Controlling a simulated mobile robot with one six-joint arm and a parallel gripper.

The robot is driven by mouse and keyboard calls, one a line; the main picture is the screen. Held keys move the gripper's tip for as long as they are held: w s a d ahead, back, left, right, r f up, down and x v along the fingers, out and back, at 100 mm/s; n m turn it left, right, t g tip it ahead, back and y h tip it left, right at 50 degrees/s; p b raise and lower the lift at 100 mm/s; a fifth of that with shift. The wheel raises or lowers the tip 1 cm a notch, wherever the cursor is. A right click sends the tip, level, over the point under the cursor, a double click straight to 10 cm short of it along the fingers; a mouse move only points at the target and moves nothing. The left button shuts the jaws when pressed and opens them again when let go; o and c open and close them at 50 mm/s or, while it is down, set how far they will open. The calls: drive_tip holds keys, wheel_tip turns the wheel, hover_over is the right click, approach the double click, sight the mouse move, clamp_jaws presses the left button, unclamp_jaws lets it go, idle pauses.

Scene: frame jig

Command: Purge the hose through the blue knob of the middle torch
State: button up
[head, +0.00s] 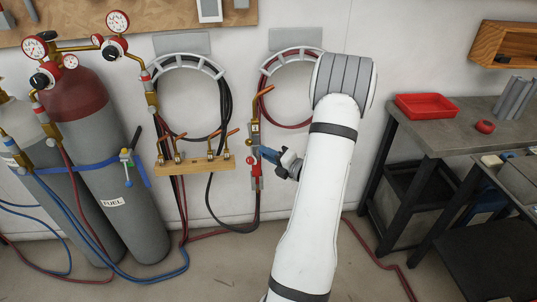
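A brass torch (255,134) with a copper-coloured tip hangs upright near the wall, left of my arm. A red fitting (254,166) sits on its lower part. Several smaller brass pieces with copper tips stand on a wooden bar (208,165) to its left. I cannot tell which torch is the middle one. My gripper (272,157) reaches in from the right beside the hanging torch. A blue part shows at its end; I cannot tell whether this is a finger or a knob. The contact and finger opening are too small to tell. My arm hides what lies behind it.
Gas cylinders (130,190) with gauges stand at the left, strapped in blue. Black hoses (226,100) and red hoses hang in coils on wall hangers. Blue and red hoses cross the floor. A grey workbench (455,130) with a red tray (425,105) stands at the right.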

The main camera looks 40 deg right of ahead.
drive_tip(key=o, duration=0.4)
drive_tip(key=v, duration=0.7)
drive_tip(key=shift+s+b, duration=0.35)
drive_tip(key=shift+d, duration=0.1)
